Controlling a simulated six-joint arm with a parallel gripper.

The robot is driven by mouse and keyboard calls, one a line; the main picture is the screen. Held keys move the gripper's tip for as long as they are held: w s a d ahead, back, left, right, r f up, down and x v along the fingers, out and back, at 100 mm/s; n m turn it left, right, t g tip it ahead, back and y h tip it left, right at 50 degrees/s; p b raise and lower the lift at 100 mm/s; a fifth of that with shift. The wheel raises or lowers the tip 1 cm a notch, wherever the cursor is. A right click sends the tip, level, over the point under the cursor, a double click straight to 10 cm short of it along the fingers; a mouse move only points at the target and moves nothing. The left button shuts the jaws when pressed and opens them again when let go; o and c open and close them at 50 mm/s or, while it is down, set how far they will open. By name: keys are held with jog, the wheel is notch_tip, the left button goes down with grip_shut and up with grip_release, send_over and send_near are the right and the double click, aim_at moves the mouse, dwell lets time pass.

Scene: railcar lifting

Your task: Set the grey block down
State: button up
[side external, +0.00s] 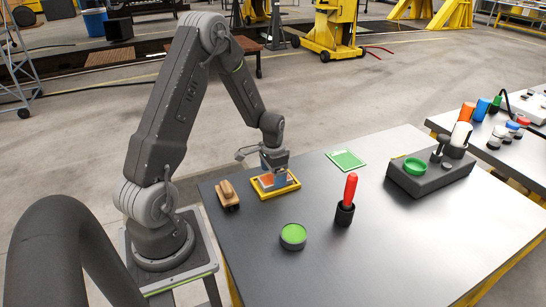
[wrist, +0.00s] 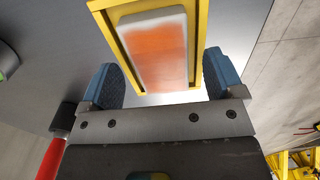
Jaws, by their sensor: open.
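A pale-edged block with an orange face (wrist: 152,48) lies inside a yellow tray (wrist: 100,5) in the wrist view. I take it for the grey block, as no plainly grey block shows. My gripper (side external: 274,181) points down over the tray. In the wrist view my gripper (wrist: 163,82) is open, with one blue finger on each side of the block and visible gaps. Contact with the tray cannot be told.
A wooden brush-like item (side external: 228,195) lies left of the tray. A round green-topped tin (side external: 293,235) and a red-handled tool in a black cup (side external: 349,192) stand nearer. A green card (side external: 345,160) and a dark caddy (side external: 428,182) lie to the right. The table's front right is clear.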

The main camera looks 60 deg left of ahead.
notch_tip(320, 180, up, 12)
jog(key=f, duration=0.1)
jog(key=s+d+r+t, duration=0.2)
jog(key=s+d+r, duration=0.1)
jog(key=d+r, duration=0.9)
jog(key=s+d+r+t, duration=0.3)
jog(key=s+d, duration=0.8)
jog(key=shift+d+r+t, duration=0.25)
jog(key=shift+r+t, duration=0.05)
jog(key=shift+r, duration=0.1)
